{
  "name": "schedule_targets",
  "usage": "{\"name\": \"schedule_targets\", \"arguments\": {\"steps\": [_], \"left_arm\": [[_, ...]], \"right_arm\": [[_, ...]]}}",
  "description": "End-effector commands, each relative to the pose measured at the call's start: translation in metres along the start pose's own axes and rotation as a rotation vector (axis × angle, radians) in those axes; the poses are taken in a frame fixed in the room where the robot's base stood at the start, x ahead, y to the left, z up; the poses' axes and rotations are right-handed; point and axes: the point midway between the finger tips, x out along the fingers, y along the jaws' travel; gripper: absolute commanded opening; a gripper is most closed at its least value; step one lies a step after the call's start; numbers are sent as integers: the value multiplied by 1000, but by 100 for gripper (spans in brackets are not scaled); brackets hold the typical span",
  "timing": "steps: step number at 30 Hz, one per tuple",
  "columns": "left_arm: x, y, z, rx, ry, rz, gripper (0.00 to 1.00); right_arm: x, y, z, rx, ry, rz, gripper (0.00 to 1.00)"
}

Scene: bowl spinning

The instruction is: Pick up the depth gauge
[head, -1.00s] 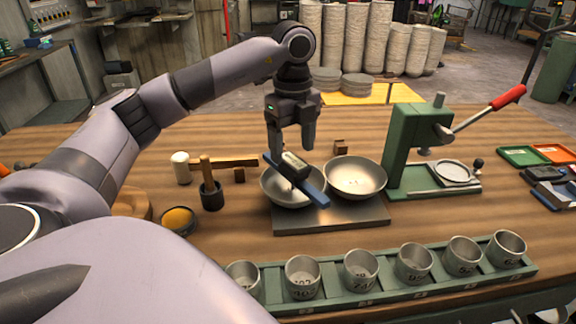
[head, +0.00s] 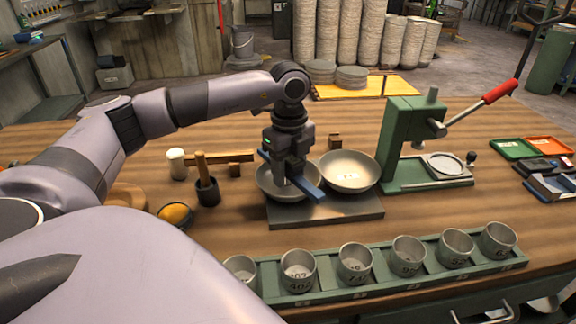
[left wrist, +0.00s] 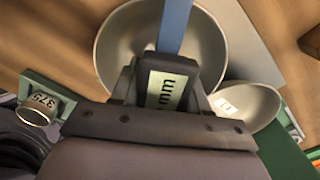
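The depth gauge, a blue bar (head: 308,191) with a dark body marked "mm" (left wrist: 166,90), lies across the left metal bowl (head: 262,187). That bowl also shows in the left wrist view (left wrist: 118,50). My left gripper (head: 287,172) points straight down over the bowl, its fingers on either side of the gauge's dark body. I cannot tell whether the fingers press on the body or stand slightly apart from it. The gripper hides most of the dark body in the head view. My right gripper is not in view.
A second bowl (head: 349,178) stands beside the first, both on a metal plate (head: 340,210). A green press with a red lever (head: 400,140) stands to the right. A green rack (head: 325,287) of several metal cups runs along the front.

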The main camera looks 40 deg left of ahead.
Motion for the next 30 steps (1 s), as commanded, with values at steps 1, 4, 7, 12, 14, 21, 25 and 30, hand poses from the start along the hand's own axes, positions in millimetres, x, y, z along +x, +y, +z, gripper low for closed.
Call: {"name": "schedule_targets", "arguments": {"steps": [1, 4, 7, 12, 14, 21, 25, 30], "left_arm": [[0, 0, 0, 0, 0, 0, 8], [-1, 0, 0, 0, 0, -2, 6], [-1, 0, 0, 0, 0, -2, 6], [-5, -1, 0, 0, 0, -4, 6], [-9, -1, 0, 0, 1, -5, 6], [-46, -2, 0, 0, 1, -9, 6], [-84, -2, -1, 2, 2, -11, 6], [-138, -1, 0, 0, 0, -7, 6]], "right_arm": [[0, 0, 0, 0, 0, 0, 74], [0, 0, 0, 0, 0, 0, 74], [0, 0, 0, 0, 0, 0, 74], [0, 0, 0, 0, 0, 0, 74], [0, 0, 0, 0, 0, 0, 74], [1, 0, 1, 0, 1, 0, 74], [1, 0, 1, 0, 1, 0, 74], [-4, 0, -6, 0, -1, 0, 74]]}}
